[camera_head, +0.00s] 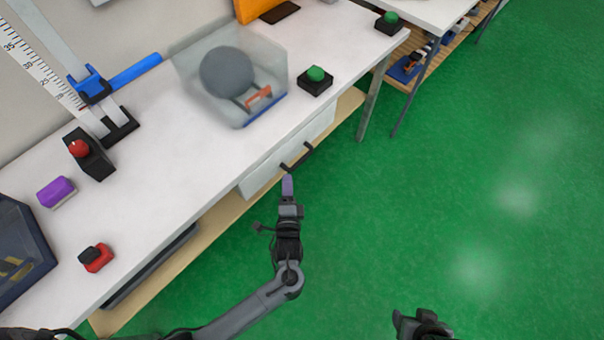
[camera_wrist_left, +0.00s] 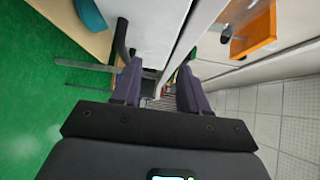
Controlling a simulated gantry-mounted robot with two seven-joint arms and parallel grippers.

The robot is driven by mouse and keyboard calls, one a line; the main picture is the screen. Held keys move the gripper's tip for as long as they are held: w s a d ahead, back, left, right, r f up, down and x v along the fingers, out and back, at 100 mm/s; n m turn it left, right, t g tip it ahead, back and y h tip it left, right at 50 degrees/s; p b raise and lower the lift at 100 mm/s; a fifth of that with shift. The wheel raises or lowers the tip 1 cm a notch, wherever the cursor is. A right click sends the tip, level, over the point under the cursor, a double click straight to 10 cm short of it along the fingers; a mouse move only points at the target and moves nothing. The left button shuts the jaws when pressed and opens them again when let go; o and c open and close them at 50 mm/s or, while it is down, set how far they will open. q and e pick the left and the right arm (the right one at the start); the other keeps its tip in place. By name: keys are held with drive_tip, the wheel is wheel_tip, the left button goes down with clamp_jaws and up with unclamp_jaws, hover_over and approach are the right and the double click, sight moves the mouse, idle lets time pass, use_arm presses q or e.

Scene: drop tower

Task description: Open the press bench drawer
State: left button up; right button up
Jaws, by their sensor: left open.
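The press bench (camera_head: 215,155) has a white drawer (camera_head: 268,168) under its top. The drawer front looks about level with the bench edge, and a black bar handle (camera_head: 297,158) stands out from it. My left gripper (camera_head: 288,184) is at the handle's near side, with its purple fingers pointing at the drawer. In the left wrist view the left gripper (camera_wrist_left: 160,78) is open, and the dark handle (camera_wrist_left: 122,38) shows beside the left-hand finger. I cannot tell whether they touch. My right gripper (camera_head: 422,322) is at the bottom edge of the head view, its jaws unclear.
On the bench stand a clear guard (camera_head: 190,75) around a grey ball (camera_head: 227,72), a green button (camera_head: 316,74), a red button (camera_head: 79,148) and a purple block (camera_head: 56,191). A wooden shelf (camera_head: 225,210) lies below. The green floor (camera_head: 480,180) is clear.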

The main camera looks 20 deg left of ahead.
use_arm(q)
drive_tip(key=m+t+b, duration=0.1)
drive_tip(key=t+b, duration=0.1)
drive_tip(key=b, duration=0.8)
approach(302, 159)
drive_tip(key=shift+y, duration=0.4)
drive_tip(key=shift+f+b+x, duration=0.2)
drive_tip(key=shift+b+x, duration=0.65)
drive_tip(key=shift+x, duration=0.8)
drive_tip(key=shift+f+b+x, duration=0.2)
drive_tip(key=shift+b+x, duration=0.7)
drive_tip(key=shift+x, duration=0.75)
drive_tip(key=shift+f+b+x, duration=0.15)
drive_tip(key=shift+b+x, duration=0.7)
drive_tip(key=shift+x, duration=0.8)
use_arm(e)
wheel_tip(302, 159, down, 18)
use_arm(q)
drive_tip(key=shift+w+d, duration=0.1)
drive_tip(key=shift+d, duration=0.05)
clamp_jaws()
use_arm(e)
drive_tip(key=shift+a, duration=0.1)
